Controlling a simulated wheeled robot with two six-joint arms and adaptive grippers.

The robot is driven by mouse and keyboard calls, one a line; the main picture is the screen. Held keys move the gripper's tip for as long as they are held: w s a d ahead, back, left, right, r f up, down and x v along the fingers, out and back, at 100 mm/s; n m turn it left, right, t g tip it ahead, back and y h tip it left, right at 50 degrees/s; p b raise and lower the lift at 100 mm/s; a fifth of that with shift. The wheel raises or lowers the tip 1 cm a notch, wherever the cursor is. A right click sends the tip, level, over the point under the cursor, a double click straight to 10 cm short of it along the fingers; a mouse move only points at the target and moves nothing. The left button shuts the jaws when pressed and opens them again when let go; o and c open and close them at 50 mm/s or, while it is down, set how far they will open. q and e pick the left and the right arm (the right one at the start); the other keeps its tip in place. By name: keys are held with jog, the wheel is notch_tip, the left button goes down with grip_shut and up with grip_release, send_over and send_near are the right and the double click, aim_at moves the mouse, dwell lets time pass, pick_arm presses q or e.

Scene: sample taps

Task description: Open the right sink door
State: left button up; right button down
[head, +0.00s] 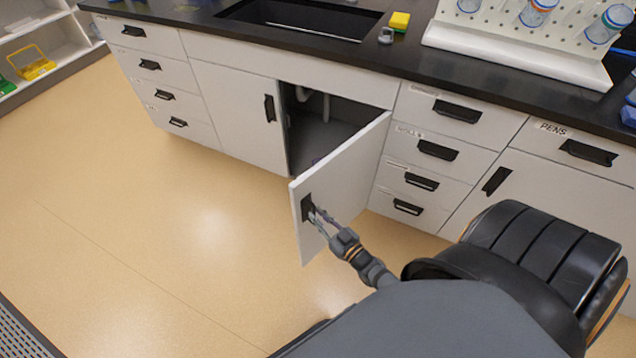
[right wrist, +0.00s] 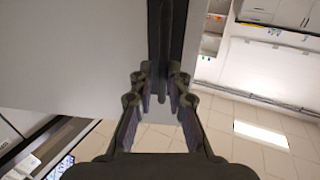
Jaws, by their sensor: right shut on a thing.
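The right sink door (head: 345,180) is a white cabinet door under the sink, swung well open toward me. Its black handle (head: 307,208) is near the free edge. My right gripper (head: 318,215) is shut on this handle. In the right wrist view, the dark handle (right wrist: 166,50) runs between the fingers (right wrist: 160,85), beside the pale door face (right wrist: 70,55). The cabinet interior (head: 318,135) is dark and shows pale pipes. The left sink door (head: 235,115) is closed. My left gripper is not in view.
Closed drawers stand left (head: 150,65) and right (head: 437,150) of the sink cabinet. The black counter holds the sink (head: 300,18), a yellow sponge (head: 399,21) and a white tube rack (head: 520,50). The tan floor (head: 170,220) is clear in front.

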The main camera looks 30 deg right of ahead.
jog(key=c, duration=1.7)
grip_release()
jog(key=shift+w+d+r, duration=0.3)
jog(key=shift+r, duration=0.05)
jog(key=shift+o, duration=1.2)
jog(key=shift+d+f, duration=0.1)
jog(key=shift+d, duration=0.1)
jog(key=shift+o, duration=0.2)
jog(key=shift+s+d+f, duration=0.1)
jog(key=shift+f, duration=0.05)
jog(key=shift+f, duration=0.1)
jog(key=s+d, duration=0.1)
jog(key=s, duration=1.1)
jog(key=shift+d, duration=0.15)
